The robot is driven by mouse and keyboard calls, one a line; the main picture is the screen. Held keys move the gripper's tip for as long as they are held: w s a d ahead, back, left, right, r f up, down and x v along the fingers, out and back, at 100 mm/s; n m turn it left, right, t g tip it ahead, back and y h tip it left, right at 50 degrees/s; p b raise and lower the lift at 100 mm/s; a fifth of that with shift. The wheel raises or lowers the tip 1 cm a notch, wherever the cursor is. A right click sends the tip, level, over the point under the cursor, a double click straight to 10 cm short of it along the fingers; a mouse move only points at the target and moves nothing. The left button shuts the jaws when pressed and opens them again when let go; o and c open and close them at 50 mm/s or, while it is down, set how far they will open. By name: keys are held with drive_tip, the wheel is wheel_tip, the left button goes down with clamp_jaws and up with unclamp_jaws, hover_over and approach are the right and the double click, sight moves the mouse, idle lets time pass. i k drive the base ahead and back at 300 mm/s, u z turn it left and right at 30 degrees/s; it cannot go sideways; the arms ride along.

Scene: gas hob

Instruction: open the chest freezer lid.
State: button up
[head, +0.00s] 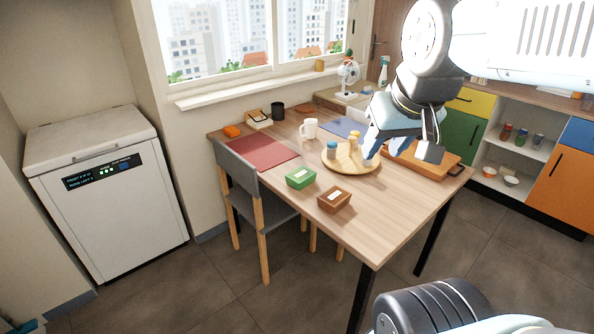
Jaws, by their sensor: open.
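The white chest freezer (113,218) stands at the left against the wall in the head view. Its lid (85,135) looks closed, lying flat on top. A handle bar (96,150) runs along the lid's front edge. A dark control panel (102,171) with small lights is on the front face. My gripper (392,143) is open, at the upper right over the dining table, far from the freezer. Its fingers are light blue and seem empty.
A wooden table (405,207) carries a round wooden tray (341,166), a green box (300,178), a brown box (334,200) and a white mug (309,128). A grey chair (240,172) stands between table and freezer. Floor (185,290) before the freezer is clear.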

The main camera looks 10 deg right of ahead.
sight(50, 147)
drive_tip(key=u, duration=1.35)
drive_tip(key=k, duration=1.05)
drive_tip(key=u, duration=0.45)
drive_tip(key=i, duration=2.45)
drive_tip(key=z, duration=0.65)
